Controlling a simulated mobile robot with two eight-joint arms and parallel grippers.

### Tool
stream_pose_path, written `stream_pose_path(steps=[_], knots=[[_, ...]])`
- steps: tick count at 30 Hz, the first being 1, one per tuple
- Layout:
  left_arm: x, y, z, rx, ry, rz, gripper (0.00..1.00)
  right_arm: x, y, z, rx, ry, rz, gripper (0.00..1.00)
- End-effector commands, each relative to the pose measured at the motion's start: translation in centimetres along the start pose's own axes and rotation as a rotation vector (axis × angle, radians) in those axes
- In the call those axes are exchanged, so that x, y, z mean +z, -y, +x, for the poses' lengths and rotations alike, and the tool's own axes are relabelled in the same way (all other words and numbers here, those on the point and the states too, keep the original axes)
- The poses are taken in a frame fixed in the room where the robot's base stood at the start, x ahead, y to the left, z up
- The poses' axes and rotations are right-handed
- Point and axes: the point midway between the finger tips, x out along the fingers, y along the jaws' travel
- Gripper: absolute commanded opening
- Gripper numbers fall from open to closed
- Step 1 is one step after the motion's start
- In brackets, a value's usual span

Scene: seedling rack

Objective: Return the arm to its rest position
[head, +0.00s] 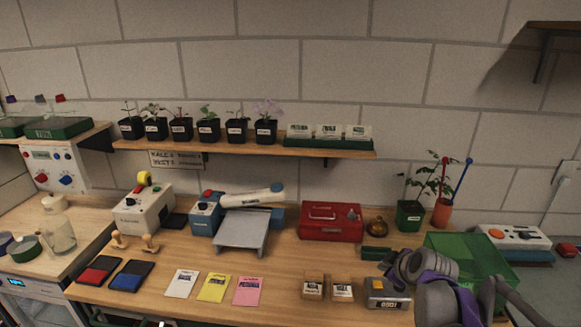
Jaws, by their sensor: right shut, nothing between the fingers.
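My right arm, grey with purple bands, is folded at the lower right of the head view, in front of the green crate (470,243). My right gripper (494,284) shows as grey fingers near the crate's front right corner. It is shut and empty. It overlaps the crate's near side in the picture; I cannot tell whether it touches. My left arm and gripper are out of view.
The wooden bench (200,255) holds a red box (331,222), a blue and white device (206,214), coloured packets (212,288) and a grey-yellow box (388,293) close to my arm. Potted seedlings (207,130) stand on the shelf (240,148) above.

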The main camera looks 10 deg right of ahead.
Motion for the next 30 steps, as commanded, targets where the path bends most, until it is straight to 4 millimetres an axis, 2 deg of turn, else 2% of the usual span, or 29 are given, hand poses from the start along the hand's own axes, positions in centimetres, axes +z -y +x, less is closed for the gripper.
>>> stream_pose_path(steps=[4,7,12,15,18,21,30], knots=[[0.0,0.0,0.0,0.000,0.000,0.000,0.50,-0.4,5.5,-2.7,-0.056,0.023,0.114,0.00],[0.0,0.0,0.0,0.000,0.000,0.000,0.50,0.2,11.0,-5.3,-0.104,0.065,0.243,0.00],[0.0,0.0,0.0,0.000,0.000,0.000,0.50,3.3,19.6,-9.3,-0.146,0.160,0.471,0.00],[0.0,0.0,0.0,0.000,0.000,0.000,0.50,5.5,23.3,-10.7,-0.148,0.210,0.581,0.00],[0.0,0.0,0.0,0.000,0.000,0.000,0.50,7.2,25.7,-11.6,-0.141,0.247,0.661,0.00],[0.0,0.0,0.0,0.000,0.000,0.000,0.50,8.3,26.9,-12.0,-0.133,0.267,0.709,0.00],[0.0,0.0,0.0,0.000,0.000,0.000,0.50,8.6,27.3,-12.2,-0.129,0.275,0.725,0.00]])
